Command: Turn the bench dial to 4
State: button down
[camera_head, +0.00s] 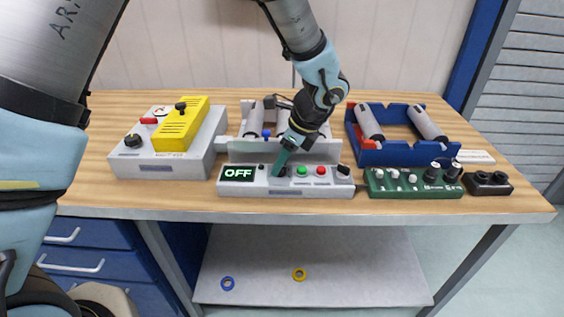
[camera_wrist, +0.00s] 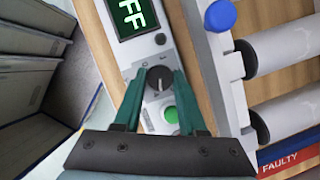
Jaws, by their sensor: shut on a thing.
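The bench dial (camera_wrist: 159,78) is a small dark round knob with a light pointer mark, on a grey control box (camera_head: 253,188). In the wrist view it sits between my green fingertips, which close on its two sides. My gripper (camera_head: 279,172) reaches down onto the box from above and hides the dial in the head view. The gripper also shows in the wrist view (camera_wrist: 157,84). The box's display (camera_head: 238,174) reads OFF, left of the dial. Numbers around the dial are too small to read.
Right of the dial are a green button (camera_head: 302,171), a red button (camera_head: 320,170) and a black knob (camera_head: 344,170). A yellow-topped box (camera_head: 181,125) stands left. A green panel (camera_head: 397,186) and blue roller frame (camera_head: 393,155) stand right. Rollers lie behind the control box.

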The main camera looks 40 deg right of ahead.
jog(key=shift+a+m+h, duration=0.15)
jog(key=shift+m+h, duration=0.25)
jog(key=shift+m, duration=0.9)
jog(key=shift+c, duration=2.4)
grip_release()
jog(key=b+v, duration=0.2)
jog(key=v, duration=0.9)
jog(key=shift+a+f, duration=0.1)
jog(key=shift+f, duration=0.05)
